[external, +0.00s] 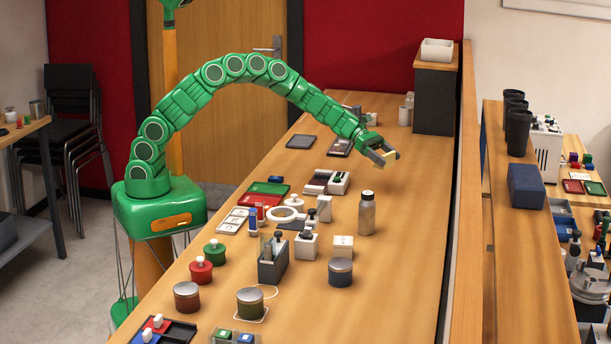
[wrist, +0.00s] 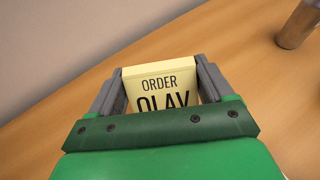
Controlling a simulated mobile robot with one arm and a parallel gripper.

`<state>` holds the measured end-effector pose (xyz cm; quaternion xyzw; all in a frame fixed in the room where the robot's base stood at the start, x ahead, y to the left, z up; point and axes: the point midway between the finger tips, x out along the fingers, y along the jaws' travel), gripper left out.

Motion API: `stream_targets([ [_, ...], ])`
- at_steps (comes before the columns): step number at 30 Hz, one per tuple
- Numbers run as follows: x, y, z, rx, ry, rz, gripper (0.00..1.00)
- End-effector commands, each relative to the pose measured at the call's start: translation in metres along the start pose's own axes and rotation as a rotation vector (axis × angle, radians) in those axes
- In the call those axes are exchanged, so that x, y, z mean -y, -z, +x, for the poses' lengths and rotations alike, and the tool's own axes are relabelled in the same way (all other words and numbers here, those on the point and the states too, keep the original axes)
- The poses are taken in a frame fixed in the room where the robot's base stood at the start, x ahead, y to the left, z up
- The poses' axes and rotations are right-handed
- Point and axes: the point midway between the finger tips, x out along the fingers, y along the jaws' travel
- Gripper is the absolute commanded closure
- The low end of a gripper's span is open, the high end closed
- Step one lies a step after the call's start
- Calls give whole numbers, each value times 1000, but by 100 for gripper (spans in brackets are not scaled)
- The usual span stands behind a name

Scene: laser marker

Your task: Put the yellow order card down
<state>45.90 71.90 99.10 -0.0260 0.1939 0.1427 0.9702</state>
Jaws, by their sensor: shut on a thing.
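The yellow order card (wrist: 160,85) is held between the two grey fingers of my gripper (wrist: 160,88) in the wrist view. Its face reads "ORDER OLAV", and its lower part is hidden by the green gripper body. In the external view my gripper (external: 388,157) is over the far part of the wooden table, with the card (external: 390,158) showing as a small pale yellow patch at the fingertips. The gripper appears to be above the tabletop; the exact height is hard to tell.
The table's right strip (external: 415,215) is bare, bounded by a raised wooden partition (external: 466,200).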

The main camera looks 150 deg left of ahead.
Motion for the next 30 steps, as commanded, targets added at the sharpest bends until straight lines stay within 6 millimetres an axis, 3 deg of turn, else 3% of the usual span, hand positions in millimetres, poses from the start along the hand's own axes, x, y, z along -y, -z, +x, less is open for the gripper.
stream_targets([
  [1, 18, -2, 10, 0, 42, 16, 49],
  [6, 68, -7, 34, 0, 164, 66, 49],
  [12, 105, -9, 48, 1, 250, 99, 49],
  [17, 113, -3, 54, 1, 271, 106, 49],
  [30, 113, 36, 70, 1, 271, 106, 49],
])
